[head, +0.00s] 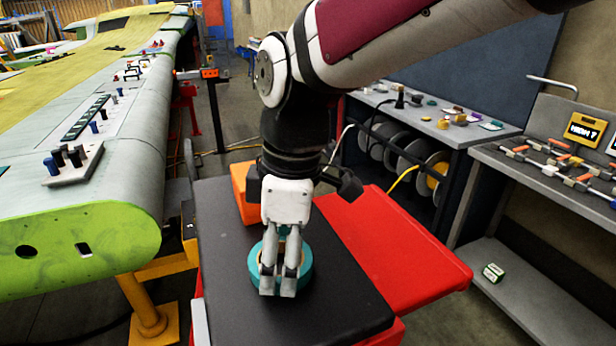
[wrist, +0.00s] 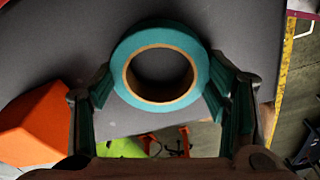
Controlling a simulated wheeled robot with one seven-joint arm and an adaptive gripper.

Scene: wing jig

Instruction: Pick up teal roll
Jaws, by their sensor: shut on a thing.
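The teal roll (head: 304,264) is a ring of tape with a brown core, on or just above the black cart top (head: 345,305) in the head view. It also shows in the wrist view (wrist: 160,36), between the two fingers. My gripper (head: 280,280) points down over the roll. In the wrist view my gripper (wrist: 160,92) has a finger against each side of the roll, shut on its outer rim. I cannot tell whether the roll is clear of the surface.
An orange box (head: 244,190) stands on the cart behind my gripper. A red tray (head: 395,250) extends to the right. The wing (head: 130,150) lies to the left. Workbenches with small parts (head: 455,118) stand at the right. The cart's front part is bare.

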